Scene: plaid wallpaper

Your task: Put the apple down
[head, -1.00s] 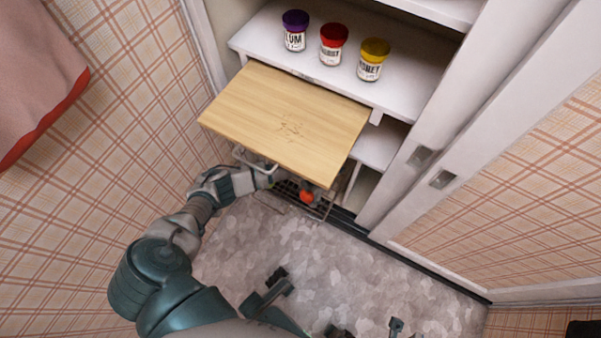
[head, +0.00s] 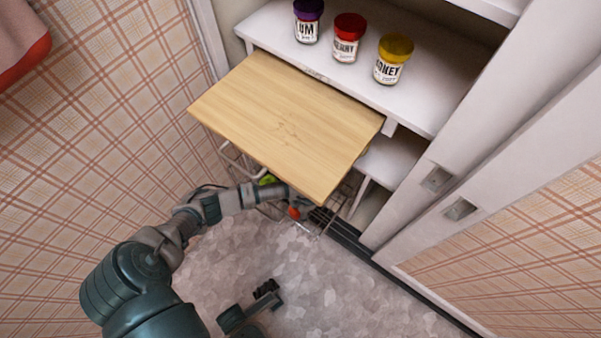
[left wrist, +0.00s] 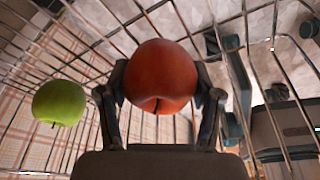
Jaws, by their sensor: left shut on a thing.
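My left gripper (left wrist: 161,88) is shut on a red apple (left wrist: 161,72), with a finger on each side of it in the left wrist view. In the head view the left gripper (head: 285,202) is partly covered by a wooden board (head: 285,125). The red apple shows there as a small spot (head: 294,212) below the board's front edge. A wire basket (head: 232,158) lies under the board, and its wires surround the gripper in the wrist view. I cannot tell whether the apple touches the wires. My right gripper is not in view.
A green apple (left wrist: 59,102) is at the wires, left of the gripper in the wrist view. The pulled-out board overhangs the basket. Three jars, purple-lidded (head: 307,22), red-lidded (head: 348,38) and yellow-lidded (head: 393,60), stand on the white shelf (head: 430,105). Sliding doors (head: 470,165) stand at right.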

